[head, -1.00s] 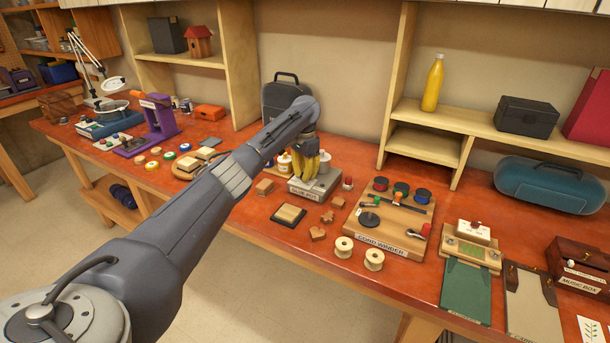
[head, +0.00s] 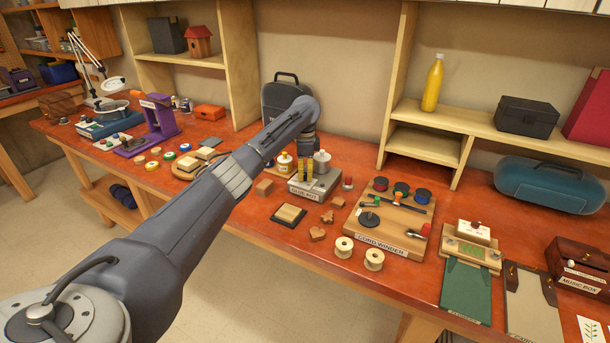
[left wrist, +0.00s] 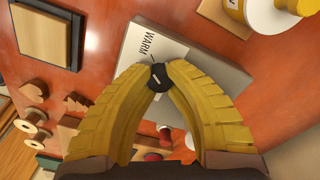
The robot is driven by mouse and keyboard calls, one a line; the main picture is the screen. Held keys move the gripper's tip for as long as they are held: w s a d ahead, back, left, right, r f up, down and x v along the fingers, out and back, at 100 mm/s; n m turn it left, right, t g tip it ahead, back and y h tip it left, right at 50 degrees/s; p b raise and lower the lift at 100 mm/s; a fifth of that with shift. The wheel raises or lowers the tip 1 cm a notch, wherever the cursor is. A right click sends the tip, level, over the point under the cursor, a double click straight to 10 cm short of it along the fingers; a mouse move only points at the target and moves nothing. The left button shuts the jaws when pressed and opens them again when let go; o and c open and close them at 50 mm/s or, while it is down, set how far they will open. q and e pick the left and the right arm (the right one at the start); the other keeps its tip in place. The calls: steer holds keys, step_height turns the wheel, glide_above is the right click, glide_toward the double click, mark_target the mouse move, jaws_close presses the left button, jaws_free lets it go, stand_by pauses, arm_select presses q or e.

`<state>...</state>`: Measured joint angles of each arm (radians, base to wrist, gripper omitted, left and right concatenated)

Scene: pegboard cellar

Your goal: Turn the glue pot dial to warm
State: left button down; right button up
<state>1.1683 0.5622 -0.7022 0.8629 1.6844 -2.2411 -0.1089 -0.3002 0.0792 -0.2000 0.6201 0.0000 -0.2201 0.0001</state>
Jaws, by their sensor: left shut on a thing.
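The glue pot (head: 326,183) is a grey box on the orange bench, with a metal pot (head: 321,166) on top and a name label on its front. It also shows in the left wrist view (left wrist: 215,72). There its small black dial (left wrist: 158,78) sits by a white plate marked WARM (left wrist: 150,42), with a dark line between dial and word. My left gripper (left wrist: 157,72) has its yellow fingertips shut on the dial from both sides. In the head view the left gripper (head: 305,172) reaches down to the glue pot, and the dial is hidden. My right gripper is not in view.
The cord winder board (head: 385,238) lies right of the glue pot. A dark square pad (head: 289,215), wooden pieces and two spools (head: 374,259) lie in front. A grey case (head: 280,97) stands behind. Free bench shows between the small pieces.

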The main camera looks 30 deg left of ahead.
mark_target(305, 174)
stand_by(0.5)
arm_select(q)
steer(key=c, duration=1.1)
jaws_free()
step_height(305, 174, up, 12)
